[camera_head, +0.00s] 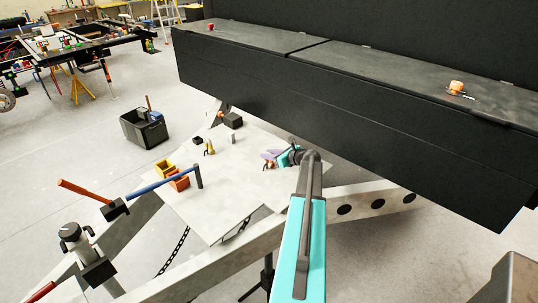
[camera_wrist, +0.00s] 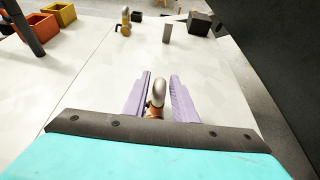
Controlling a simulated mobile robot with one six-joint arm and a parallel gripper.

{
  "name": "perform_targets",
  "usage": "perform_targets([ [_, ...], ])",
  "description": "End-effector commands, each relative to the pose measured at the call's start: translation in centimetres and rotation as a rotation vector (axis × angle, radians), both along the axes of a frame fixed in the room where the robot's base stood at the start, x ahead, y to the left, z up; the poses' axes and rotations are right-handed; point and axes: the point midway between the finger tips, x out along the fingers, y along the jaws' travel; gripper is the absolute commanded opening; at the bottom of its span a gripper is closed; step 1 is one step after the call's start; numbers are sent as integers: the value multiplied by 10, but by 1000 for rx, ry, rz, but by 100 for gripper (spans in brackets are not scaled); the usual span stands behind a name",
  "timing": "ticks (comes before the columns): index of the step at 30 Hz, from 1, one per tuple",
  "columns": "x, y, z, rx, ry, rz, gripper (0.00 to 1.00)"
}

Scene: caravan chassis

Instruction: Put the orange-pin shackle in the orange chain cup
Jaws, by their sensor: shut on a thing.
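My gripper (camera_wrist: 159,80) is shut on the orange-pin shackle, with one lilac finger on each side. The shackle's grey bow (camera_wrist: 158,92) shows between the fingers in the wrist view, with an orange part below it, partly hidden by the gripper body. In the head view my gripper (camera_head: 268,156) is over the right part of the pale plate, and a small bit of orange shows at its tip. The orange chain cup (camera_head: 180,181) stands to the left on the plate, apart from my gripper. It also shows at the upper left of the wrist view (camera_wrist: 38,33).
A yellow cup (camera_head: 162,168) adjoins the orange cup. A yellow-pin shackle (camera_head: 209,148), grey block (camera_head: 233,138) and black box (camera_head: 232,120) are farther back. The plate's middle (camera_head: 225,185) is clear.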

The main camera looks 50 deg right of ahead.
Motion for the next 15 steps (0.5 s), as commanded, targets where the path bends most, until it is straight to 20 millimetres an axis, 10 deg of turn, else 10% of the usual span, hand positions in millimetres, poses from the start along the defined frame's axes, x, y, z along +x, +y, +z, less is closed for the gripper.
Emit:
perform_targets([
  [7, 0, 0, -3, 0, -1, 0, 0],
  [8, 0, 0, -3, 0, 0, 0, 30],
  [9, 0, 0, -2, 0, 0, 0, 37],
  [15, 0, 0, -2, 0, 0, 0, 44],
])
